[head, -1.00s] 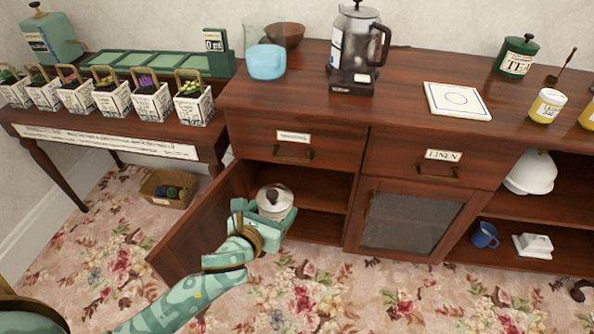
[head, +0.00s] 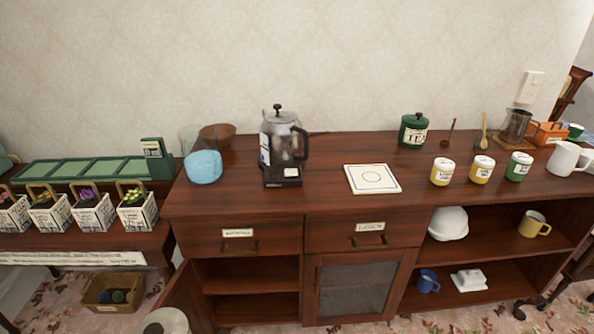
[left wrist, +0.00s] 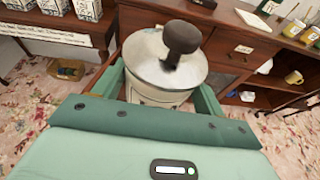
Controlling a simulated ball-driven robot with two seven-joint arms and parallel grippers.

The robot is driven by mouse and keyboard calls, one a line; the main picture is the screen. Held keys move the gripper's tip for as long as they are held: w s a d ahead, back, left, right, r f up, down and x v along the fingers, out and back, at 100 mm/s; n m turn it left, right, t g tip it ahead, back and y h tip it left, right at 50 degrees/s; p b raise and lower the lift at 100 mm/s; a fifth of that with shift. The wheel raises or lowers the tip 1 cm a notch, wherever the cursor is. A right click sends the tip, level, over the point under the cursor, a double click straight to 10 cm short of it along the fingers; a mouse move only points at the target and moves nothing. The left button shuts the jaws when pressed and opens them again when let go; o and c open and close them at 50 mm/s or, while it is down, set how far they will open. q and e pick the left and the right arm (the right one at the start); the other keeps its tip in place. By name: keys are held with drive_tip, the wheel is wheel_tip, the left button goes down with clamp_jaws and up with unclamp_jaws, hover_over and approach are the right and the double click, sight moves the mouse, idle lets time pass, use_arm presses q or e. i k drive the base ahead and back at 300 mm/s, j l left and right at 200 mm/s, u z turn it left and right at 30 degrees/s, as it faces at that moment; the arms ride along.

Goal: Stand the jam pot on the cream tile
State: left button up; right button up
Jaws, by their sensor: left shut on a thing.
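The cream tile (head: 373,179) lies flat on the sideboard top; it is square with a blue border and circle, and nothing stands on it. The jam pot (head: 164,322) shows at the bottom edge of the head view, low in front of the open cupboard. It is a pale pot with a metal lid and dark knob, also large in the left wrist view (left wrist: 160,58). My left gripper (left wrist: 160,92) is shut on the jam pot, a green finger on each side of its body. My right gripper is not in view.
A glass coffee maker (head: 284,148) stands left of the tile, and a green tea tin (head: 413,130) behind it. Small labelled jars (head: 442,172) stand to its right. Below, the left cupboard (head: 250,272) is open, its door (head: 187,298) swung out.

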sight(371, 176)
drive_tip(key=i+l+u, duration=0.25)
drive_tip(key=l, duration=0.3)
drive_tip(key=l+u, duration=0.2)
drive_tip(key=l, duration=0.35)
drive_tip(key=i+l+u, duration=0.1)
drive_tip(key=l+u, duration=0.15)
drive_tip(key=l, duration=0.35)
